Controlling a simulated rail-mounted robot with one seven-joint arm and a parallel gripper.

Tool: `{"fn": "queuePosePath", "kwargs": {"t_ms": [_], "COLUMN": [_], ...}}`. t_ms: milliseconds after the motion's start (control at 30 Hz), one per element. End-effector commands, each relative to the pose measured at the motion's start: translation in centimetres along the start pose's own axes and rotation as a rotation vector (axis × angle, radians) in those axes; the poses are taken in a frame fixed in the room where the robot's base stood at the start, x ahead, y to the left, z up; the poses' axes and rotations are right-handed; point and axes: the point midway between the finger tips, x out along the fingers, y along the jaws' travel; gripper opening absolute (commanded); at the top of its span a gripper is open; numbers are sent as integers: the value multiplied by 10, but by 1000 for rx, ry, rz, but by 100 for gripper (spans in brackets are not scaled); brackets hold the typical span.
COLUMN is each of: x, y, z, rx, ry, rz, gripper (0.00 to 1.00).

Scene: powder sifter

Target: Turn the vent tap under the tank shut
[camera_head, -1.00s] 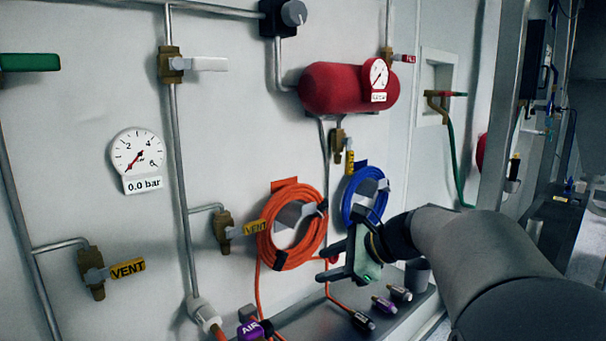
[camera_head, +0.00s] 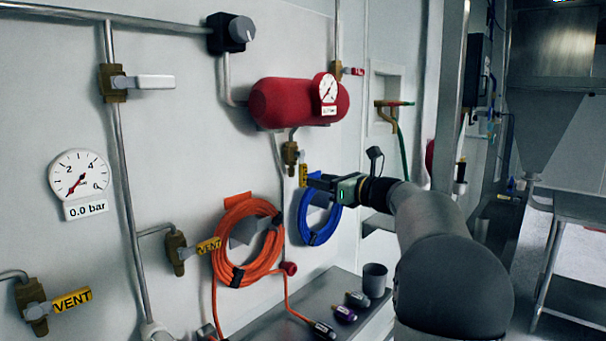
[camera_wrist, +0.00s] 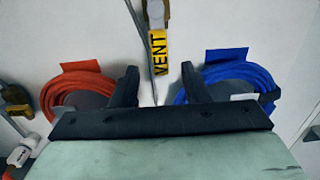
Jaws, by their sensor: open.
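The red tank (camera_head: 297,103) with a round dial gauge (camera_head: 328,88) hangs on the wall. Under it is the brass vent tap (camera_head: 290,155), with its yellow-tagged lever (camera_head: 303,175) hanging down. My gripper (camera_head: 314,181) is at the lever's height, close to it in the picture. In the wrist view the yellow VENT lever (camera_wrist: 159,52) points down toward the gap between my open fingers (camera_wrist: 157,84). The lever's end lies just beyond the fingertips, and nothing is held. I cannot tell whether anything touches.
An orange hose coil (camera_head: 246,240) and a blue hose coil (camera_head: 318,222) hang on either side below the tap. Other yellow VENT taps (camera_head: 180,252) sit to the left. A shelf (camera_head: 300,295) below bears a grey cup (camera_head: 374,280) and small fittings.

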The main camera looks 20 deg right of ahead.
Motion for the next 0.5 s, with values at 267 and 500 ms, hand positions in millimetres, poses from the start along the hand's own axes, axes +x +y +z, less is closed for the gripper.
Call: {"fn": "queuePosePath", "kwargs": {"t_ms": [267,500], "x": [52,68], "y": [0,0], "z": [1,0], "rx": [1,0], "ry": [0,1], "rz": [2,0], "gripper": [42,42]}}
